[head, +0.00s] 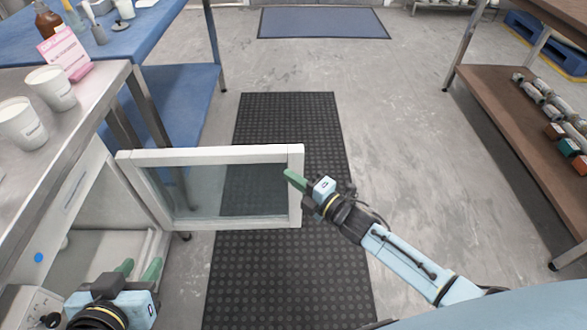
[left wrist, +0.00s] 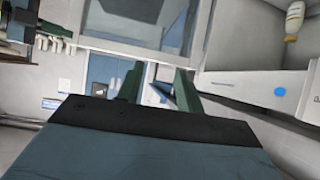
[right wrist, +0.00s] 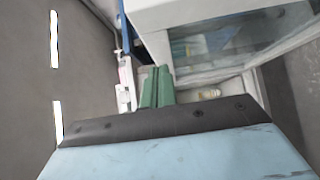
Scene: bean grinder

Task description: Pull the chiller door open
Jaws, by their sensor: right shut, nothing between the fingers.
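The chiller door (head: 215,154), a glass pane in a white frame, stands swung wide open from the chiller (head: 70,205) under the counter. It also shows in the right wrist view (right wrist: 180,18) and the left wrist view (left wrist: 122,48). My right gripper (head: 289,176) is shut and empty, with its green fingertips at the door's free end; I cannot tell whether they touch it. My left gripper (head: 139,268) is open and empty in front of the chiller opening, left of the door. Part of the chiller's inside is hidden by my left gripper.
White cups (head: 50,88) and a pink sign (head: 65,52) stand on the steel counter (head: 95,95). A blue table (head: 150,30) is behind it. A brown shelf (head: 510,95) stands at right.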

